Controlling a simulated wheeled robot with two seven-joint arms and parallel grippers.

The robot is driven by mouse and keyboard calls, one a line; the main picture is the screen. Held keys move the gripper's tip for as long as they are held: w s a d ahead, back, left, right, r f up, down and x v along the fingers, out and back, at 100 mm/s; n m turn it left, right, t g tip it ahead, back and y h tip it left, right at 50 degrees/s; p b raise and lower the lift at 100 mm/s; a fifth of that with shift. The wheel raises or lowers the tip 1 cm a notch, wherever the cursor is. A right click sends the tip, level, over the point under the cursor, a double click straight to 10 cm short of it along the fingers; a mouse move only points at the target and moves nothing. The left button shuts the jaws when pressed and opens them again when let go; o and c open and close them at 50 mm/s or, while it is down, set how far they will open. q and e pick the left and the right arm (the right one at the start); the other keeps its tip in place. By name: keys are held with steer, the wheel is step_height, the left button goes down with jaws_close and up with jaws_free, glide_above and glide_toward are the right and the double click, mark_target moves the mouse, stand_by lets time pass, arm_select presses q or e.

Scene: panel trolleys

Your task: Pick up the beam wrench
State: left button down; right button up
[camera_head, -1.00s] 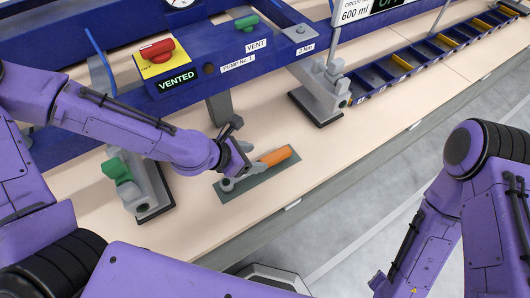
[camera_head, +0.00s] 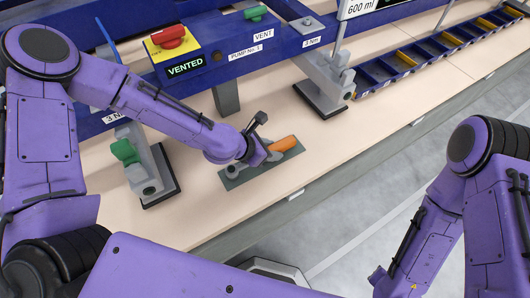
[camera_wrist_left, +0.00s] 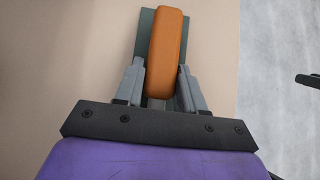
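The beam wrench (camera_head: 283,144) has an orange handle and a grey shaft and lies on a dark grey-green mat (camera_head: 238,180) near the bench's front edge. My left gripper (camera_head: 264,157) is low over the wrench, around the handle end nearer the shaft. In the left wrist view, the orange handle (camera_wrist_left: 166,50) points away between the two grey fingers of the gripper (camera_wrist_left: 160,75). The fingers stand apart, one on each side, close to the handle; firm contact does not show. The wrench's head is mostly hidden.
A blue pump panel with a red knob (camera_head: 170,37) overhangs the bench behind the wrench. A clamp stand with a green knob (camera_head: 125,151) is left of the mat, another grey stand (camera_head: 325,85) right. A blue compartment tray (camera_head: 400,68) lies farther right.

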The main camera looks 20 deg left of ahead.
arm_select(q)
steer(key=shift+w+r, duration=0.1)
steer(key=shift+r, duration=0.35)
steer(key=r, duration=0.3)
steer(key=shift+s, duration=0.2)
steer(key=s+a+r+p, duration=0.3)
steer(key=s+r+p, duration=0.6)
steer(key=s+p, duration=0.4)
steer(key=p, duration=0.3)
steer(key=shift+s+p, duration=0.2)
steer(key=shift+p, duration=0.2)
steer(key=shift+a+r, duration=0.1)
